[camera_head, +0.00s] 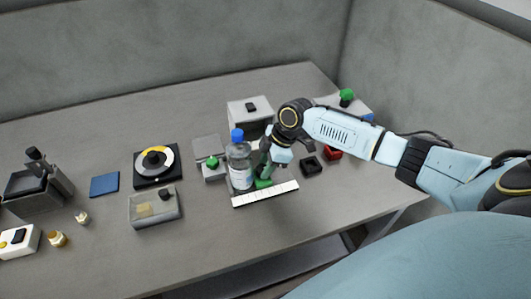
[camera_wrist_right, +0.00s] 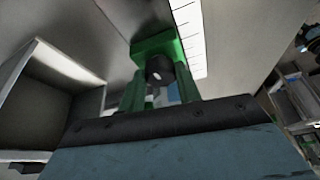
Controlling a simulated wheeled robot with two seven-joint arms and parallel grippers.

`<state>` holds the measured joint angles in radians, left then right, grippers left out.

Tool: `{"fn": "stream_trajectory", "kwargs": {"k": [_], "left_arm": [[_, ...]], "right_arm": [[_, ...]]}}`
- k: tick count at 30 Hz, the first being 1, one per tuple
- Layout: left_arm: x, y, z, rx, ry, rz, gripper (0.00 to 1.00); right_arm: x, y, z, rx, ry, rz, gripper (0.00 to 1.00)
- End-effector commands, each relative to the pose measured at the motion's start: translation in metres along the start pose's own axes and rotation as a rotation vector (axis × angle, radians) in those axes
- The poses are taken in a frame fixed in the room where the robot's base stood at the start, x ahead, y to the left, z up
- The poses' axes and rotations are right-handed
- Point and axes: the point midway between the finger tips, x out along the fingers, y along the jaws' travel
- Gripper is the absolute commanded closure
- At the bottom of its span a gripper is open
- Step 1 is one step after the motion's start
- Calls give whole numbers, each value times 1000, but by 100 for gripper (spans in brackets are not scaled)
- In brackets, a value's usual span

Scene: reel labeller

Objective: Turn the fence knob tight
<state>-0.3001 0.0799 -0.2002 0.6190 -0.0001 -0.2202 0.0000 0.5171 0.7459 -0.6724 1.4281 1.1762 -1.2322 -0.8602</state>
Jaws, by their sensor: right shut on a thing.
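My right gripper (camera_head: 266,168) reaches down from the right to the green fence (camera_head: 263,183) beside a white ruled strip (camera_head: 265,194). In the right wrist view my gripper (camera_wrist_right: 160,78) has its two green fingers on either side of a dark round fence knob (camera_wrist_right: 158,69) and is shut on it. The knob stands against the green fence block (camera_wrist_right: 154,44), with the ruled strip (camera_wrist_right: 188,38) behind it. In the head view the fingers and wrist hide the knob. How tight the knob is cannot be seen. My left gripper is not in view.
A clear bottle with a blue cap (camera_head: 240,165) stands close left of my right gripper. A grey box (camera_head: 247,112) is behind it. A black tray (camera_head: 313,165) and a red tray (camera_head: 334,153) lie to the right. The table front is mostly clear.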

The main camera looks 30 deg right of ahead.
Motion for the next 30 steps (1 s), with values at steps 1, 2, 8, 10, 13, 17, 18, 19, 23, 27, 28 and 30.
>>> {"fn": "stream_trajectory", "kwargs": {"k": [1, 2, 8, 10, 13, 17, 18, 19, 23, 27, 28, 30], "left_arm": [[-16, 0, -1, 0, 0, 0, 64], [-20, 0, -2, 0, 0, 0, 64], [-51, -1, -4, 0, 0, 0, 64], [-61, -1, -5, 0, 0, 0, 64], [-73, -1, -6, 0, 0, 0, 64], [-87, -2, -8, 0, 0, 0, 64], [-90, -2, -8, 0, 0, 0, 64], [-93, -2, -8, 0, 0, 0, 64], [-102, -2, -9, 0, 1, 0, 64], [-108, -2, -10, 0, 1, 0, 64], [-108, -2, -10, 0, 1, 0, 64], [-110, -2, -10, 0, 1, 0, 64]], "right_arm": [[-6, -2, -3, 43, 1, 14, 89], [-6, -3, -3, 70, 1, 23, 89], [-5, -5, -3, 243, 0, 97, 89], [-5, -5, -4, 302, 1, 121, 89], [-4, -5, -4, 379, 1, 155, 89], [-3, -6, -4, 469, 1, 192, 89], [-3, -6, -4, 492, 2, 202, 89], [-3, -6, -4, 509, 2, 208, 89], [-2, -7, -4, 571, 1, 235, 89], [-1, -7, -4, 616, 1, 254, 89], [-1, -7, -4, 623, 1, 257, 89], [0, -6, -3, 636, 2, 263, 89]]}}
